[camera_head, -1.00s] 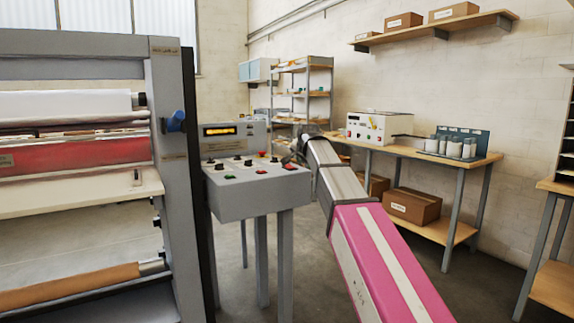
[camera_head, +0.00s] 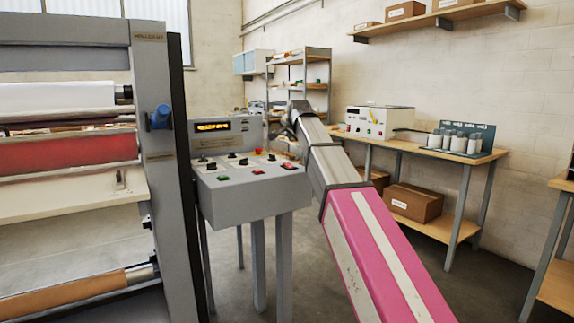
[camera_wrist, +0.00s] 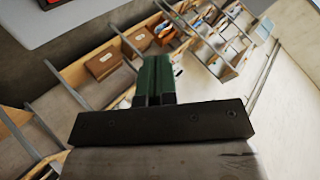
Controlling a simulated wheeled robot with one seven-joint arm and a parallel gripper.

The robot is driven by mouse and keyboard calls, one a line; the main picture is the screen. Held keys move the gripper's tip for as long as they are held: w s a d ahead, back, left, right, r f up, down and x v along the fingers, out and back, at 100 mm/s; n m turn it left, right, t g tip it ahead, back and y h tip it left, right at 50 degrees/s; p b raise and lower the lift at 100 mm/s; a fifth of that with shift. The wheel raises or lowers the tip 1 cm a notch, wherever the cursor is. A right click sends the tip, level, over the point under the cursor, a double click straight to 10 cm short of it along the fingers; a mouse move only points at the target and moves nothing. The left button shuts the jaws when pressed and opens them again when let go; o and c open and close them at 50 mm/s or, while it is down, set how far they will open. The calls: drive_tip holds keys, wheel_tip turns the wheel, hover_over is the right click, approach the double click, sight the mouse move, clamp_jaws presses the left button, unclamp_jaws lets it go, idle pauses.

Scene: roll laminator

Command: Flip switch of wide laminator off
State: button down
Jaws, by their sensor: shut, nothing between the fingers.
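The wide laminator (camera_head: 162,210), a grey-framed machine with rollers, fills the left of the head view. Its grey control console (camera_head: 245,196) stands beside it, with a lit amber display (camera_head: 213,127), several dark knobs, a green button (camera_head: 223,178) and a red rocker-like switch (camera_head: 288,166) near the right front corner. I cannot read the switch's position. My gripper's green fingers (camera_wrist: 154,80) are together and empty in the wrist view. A grey console corner with a red part (camera_wrist: 50,4) shows top left there, apart from the fingers. In the head view my arm hides the fingers.
A wooden bench (camera_head: 440,155) with a white device (camera_head: 378,121) and several bottles stands right of my arm, with a cardboard box (camera_head: 414,202) on its lower shelf. A shelf rack (camera_head: 300,75) stands behind. Floor between console and bench is open.

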sight(289, 164)
drive_tip(key=shift+w+a+f, duration=0.15)
drive_tip(key=shift+w+f, duration=0.05)
drive_tip(key=shift+f, duration=1.2)
drive_tip(key=shift+w+a+f, duration=0.1)
drive_tip(key=shift+w+f, duration=0.05)
drive_tip(key=shift+f, duration=1.3)
drive_tip(key=shift+w+a+f, duration=0.15)
drive_tip(key=shift+w+f, duration=0.05)
drive_tip(key=shift+f, duration=1.2)
drive_tip(key=shift+f, duration=0.1)
drive_tip(key=shift+f, duration=0.3)
drive_tip(key=shift+w+f, duration=0.1)
drive_tip(key=shift+f, duration=0.25)
drive_tip(key=shift+r, duration=0.15)
drive_tip(key=shift+r, duration=0.65)
drive_tip(key=shift+s+d+r, duration=0.1)
drive_tip(key=shift+s+r, duration=0.05)
drive_tip(key=shift+r, duration=0.65)
drive_tip(key=shift+s+d+r, duration=0.1)
drive_tip(key=shift+s+r, duration=0.05)
drive_tip(key=shift+r, duration=0.7)
drive_tip(key=shift+s+d+r, duration=0.1)
drive_tip(key=shift+s+r, duration=0.05)
drive_tip(key=shift+r, duration=0.65)
